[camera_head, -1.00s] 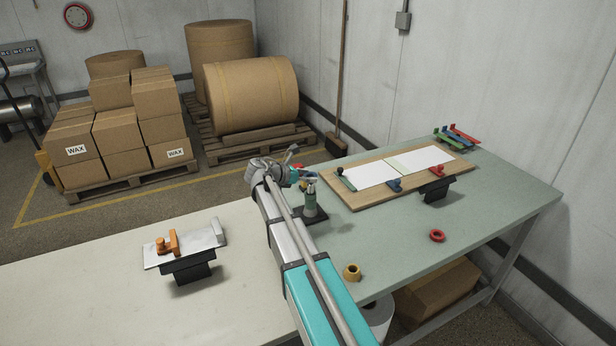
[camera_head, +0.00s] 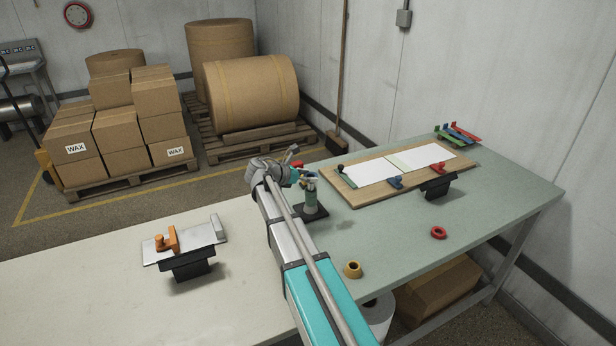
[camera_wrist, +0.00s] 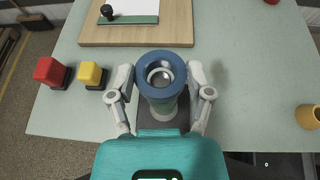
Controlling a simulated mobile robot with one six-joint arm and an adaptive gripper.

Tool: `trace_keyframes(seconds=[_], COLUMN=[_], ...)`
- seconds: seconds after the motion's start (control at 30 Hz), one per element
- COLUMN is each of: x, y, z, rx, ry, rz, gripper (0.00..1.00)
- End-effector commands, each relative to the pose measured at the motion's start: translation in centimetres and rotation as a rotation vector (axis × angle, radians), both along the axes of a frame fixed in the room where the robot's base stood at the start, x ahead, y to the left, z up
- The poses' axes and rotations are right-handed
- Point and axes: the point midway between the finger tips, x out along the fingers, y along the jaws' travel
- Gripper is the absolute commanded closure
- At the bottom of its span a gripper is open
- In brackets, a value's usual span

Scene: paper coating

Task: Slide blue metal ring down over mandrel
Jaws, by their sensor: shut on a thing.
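The blue metal ring (camera_wrist: 161,66) is held between the two fingers of my gripper (camera_wrist: 161,76), which is shut on its sides. In the wrist view the ring lies over the top of the mandrel (camera_wrist: 163,106), and a pale round end shows through its hole. I cannot tell how far the ring is down over the mandrel.
A wooden board (camera_head: 354,201) with white sheets lies behind the mandrel. A red block (camera_wrist: 50,71) and a yellow block (camera_wrist: 91,74) stand left in the wrist view. A yellow ring (camera_head: 352,270) and a red ring (camera_head: 438,232) lie on the green table (camera_head: 400,250), with clear room between them.

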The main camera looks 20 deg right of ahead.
Motion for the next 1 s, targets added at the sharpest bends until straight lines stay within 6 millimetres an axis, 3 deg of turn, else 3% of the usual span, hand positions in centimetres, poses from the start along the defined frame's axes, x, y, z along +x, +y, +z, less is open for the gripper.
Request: trace_keyframes(seconds=[1.0], x=[0.0], y=[0.0], z=[-1.9], rx=[0.000], ry=[0.000], rz=[0.000], gripper=[0.81])
